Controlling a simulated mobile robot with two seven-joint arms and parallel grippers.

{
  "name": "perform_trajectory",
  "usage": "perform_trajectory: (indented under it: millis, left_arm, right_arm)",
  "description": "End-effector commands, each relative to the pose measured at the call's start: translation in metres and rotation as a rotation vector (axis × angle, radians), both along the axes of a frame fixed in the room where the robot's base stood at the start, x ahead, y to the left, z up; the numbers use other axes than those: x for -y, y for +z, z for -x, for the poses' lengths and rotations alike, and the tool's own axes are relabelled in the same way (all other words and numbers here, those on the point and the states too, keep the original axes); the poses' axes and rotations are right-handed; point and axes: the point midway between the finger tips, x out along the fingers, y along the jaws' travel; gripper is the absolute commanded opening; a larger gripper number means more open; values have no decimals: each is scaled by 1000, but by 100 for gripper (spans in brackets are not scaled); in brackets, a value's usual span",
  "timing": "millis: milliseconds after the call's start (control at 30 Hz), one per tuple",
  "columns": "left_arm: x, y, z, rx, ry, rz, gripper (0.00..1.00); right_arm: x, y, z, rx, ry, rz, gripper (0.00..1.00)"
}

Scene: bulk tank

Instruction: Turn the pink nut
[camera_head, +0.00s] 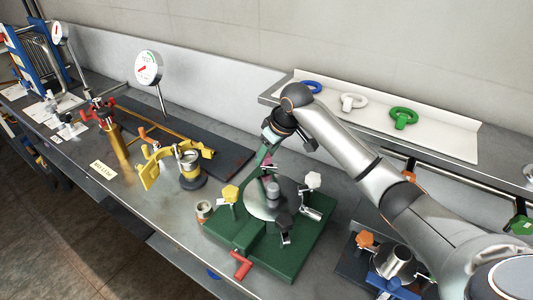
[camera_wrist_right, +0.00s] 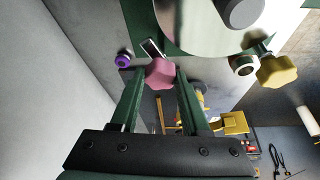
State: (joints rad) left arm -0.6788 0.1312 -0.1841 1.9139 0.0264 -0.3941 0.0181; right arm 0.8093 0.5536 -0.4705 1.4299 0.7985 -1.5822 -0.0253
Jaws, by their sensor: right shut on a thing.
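The pink nut (camera_wrist_right: 160,73) is a faceted knob at the rim of a round steel plate (camera_wrist_right: 195,28). In the right wrist view it sits between the two green fingertips of my right gripper (camera_wrist_right: 158,76), which is shut on it. In the head view the right gripper (camera_head: 262,160) reaches down at the back of the green fixture (camera_head: 236,232), and only a little of the pink nut (camera_head: 266,159) shows there. My left gripper is not in view.
The fixture also carries a yellow knob (camera_head: 230,193), a white knob (camera_head: 313,180) and a black knob (camera_head: 284,220). A red handle (camera_head: 241,265) sticks out in front. A yellow clamp (camera_head: 150,170) stands left. A white tray (camera_head: 440,140) with ring bolts lies behind.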

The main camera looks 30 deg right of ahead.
Motion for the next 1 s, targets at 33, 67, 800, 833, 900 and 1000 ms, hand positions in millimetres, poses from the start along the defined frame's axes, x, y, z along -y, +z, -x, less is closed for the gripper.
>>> perform_trajectory:
  millis: [33,67,800,833,900,1000]
  left_arm:
    - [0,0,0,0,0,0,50]
    - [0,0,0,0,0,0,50]
    - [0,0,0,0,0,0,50]
    - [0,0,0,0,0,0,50]
    - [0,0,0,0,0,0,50]
    - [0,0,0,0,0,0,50]
  right_arm:
    - [0,1,0,0,-1,1,0]
    - [0,1,0,0,-1,1,0]
    - [0,0,0,-1,-6,1,76]
    - [0,0,0,-1,-10,1,76]
    - [0,0,0,0,-31,1,76]
    - [-1,0,0,0,-89,0,76]
